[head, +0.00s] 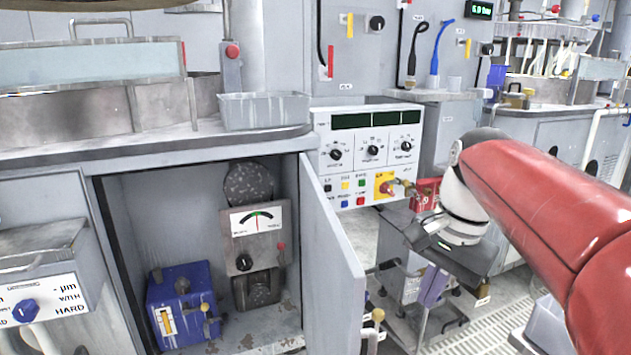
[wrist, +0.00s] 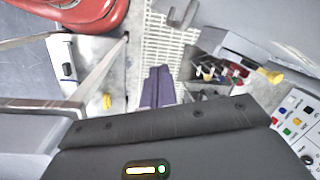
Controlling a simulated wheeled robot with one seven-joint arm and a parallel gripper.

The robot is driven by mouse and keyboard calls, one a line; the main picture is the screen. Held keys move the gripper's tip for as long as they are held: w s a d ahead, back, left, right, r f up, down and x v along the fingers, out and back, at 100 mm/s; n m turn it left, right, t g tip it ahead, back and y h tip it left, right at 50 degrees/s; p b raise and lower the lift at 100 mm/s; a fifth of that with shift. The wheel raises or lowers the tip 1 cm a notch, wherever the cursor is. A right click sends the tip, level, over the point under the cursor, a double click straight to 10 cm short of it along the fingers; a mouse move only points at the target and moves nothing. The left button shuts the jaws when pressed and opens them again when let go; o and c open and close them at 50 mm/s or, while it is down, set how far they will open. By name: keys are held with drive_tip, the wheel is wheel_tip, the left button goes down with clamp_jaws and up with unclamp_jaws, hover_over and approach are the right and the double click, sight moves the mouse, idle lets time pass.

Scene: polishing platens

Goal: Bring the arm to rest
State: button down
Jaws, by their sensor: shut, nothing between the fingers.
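My arm reaches in from the right in the head view, and its white wrist bends down to the dark gripper body. My gripper (head: 431,293) points downward there, in front of the control panel and to the right of the open cabinet door. In the wrist view my gripper (wrist: 158,72) shows its two purple fingers side by side and shut, with nothing between them. The fingers are over the grated floor, and I see no contact with anything around them.
An open cabinet door (head: 333,265) stands left of my gripper. The cabinet holds a blue box (head: 183,308) and a gauge unit (head: 258,232). A control panel (head: 369,155) stands behind, with a low cart (head: 405,285) near the gripper. Grated floor (head: 500,308) shows at right.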

drive_tip(key=s+a+f+n+t+h, duration=0.1)
drive_tip(key=s+a+f+n+t, duration=0.2)
drive_tip(key=s+f+n, duration=0.6)
drive_tip(key=shift+s+f+n+t+h, duration=0.3)
drive_tip(key=shift+s+f+t, duration=0.35)
drive_tip(key=shift+f+t, duration=0.3)
